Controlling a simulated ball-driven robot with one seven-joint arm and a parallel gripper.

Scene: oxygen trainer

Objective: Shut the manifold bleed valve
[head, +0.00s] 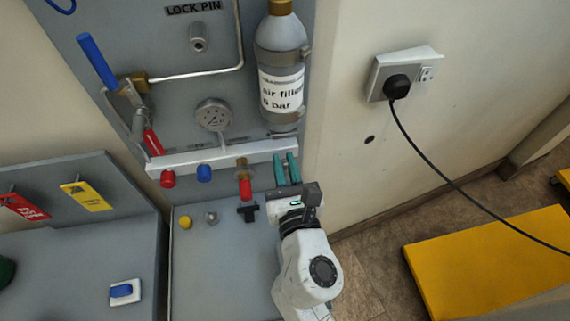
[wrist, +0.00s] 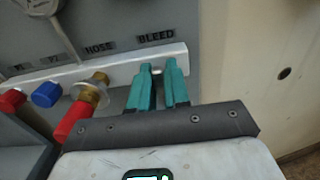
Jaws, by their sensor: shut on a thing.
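The manifold (head: 215,157) is a pale horizontal bar on the grey panel, and it also shows in the wrist view (wrist: 120,76). The BLEED label (wrist: 156,37) is above its right end. My gripper (head: 287,161) has two teal fingers pointing at that end. In the wrist view my gripper (wrist: 158,68) is shut on the bleed valve (wrist: 157,72), of which only a small pale metal bit shows between the fingertips. The fingers hide the rest, so I cannot tell how the valve is turned.
Left of my gripper a brass hose valve with a red handle (head: 246,190) sticks out close by. Red and blue caps (head: 204,173) are further left. A black fitting (head: 247,211) lies on the grey shelf below. A bottle (head: 282,60) hangs above.

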